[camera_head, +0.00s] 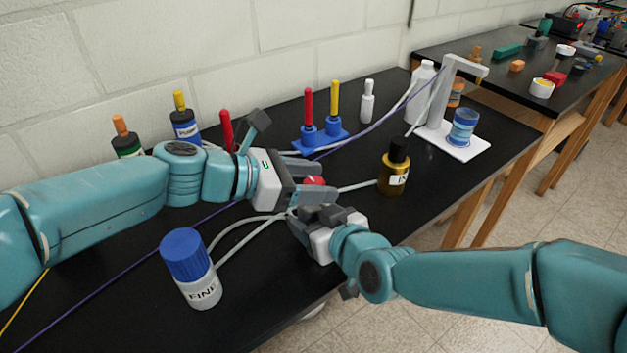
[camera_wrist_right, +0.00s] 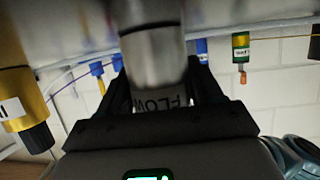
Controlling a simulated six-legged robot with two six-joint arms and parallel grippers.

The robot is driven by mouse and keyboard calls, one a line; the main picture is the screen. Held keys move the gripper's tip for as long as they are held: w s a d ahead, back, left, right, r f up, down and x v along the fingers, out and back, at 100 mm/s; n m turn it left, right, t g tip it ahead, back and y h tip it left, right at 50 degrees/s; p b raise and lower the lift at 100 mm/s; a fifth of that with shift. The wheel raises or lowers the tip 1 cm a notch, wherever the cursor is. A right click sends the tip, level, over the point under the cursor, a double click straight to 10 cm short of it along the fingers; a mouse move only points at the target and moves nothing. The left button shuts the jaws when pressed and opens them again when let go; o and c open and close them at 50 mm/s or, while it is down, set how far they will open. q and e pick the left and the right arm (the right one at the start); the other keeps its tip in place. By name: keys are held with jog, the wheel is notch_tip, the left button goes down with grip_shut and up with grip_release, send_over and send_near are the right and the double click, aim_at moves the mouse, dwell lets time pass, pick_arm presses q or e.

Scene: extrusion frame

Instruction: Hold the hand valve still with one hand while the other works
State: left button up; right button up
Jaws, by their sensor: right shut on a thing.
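The hand valve shows in the right wrist view as a grey metal cylinder (camera_wrist_right: 152,58) with a pale band lettered FLOW, upside down there. My right gripper (camera_wrist_right: 160,95) has its black fingers on both sides of it, shut on it. In the head view my right gripper (camera_head: 318,215) is low at the middle of the bench and hides most of the valve. A red round part (camera_head: 313,181), seemingly the valve's top, shows just above it. My left gripper (camera_head: 307,184) has its fingers at that red part. Whether they close on it is unclear.
A blue-capped FINE bottle (camera_head: 190,270) stands at the front left. A dark amber bottle (camera_head: 394,168) stands right of the grippers. A blue rack (camera_head: 320,138) with red and yellow rods and a white stand (camera_head: 450,130) are behind. Pale tubes and a purple cable cross the black bench.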

pick_arm(q)
jog(key=shift+s+d+f, duration=0.1)
jog(key=shift+s, duration=0.1)
jog(key=n+t+y, duration=0.1)
jog(key=n+t, duration=0.1)
jog(key=n, duration=0.1)
jog(key=shift+d+t+y, duration=0.1)
jog(key=shift+t+y, duration=0.3)
jog(key=v, duration=1.2)
jog(key=shift+f, duration=0.1)
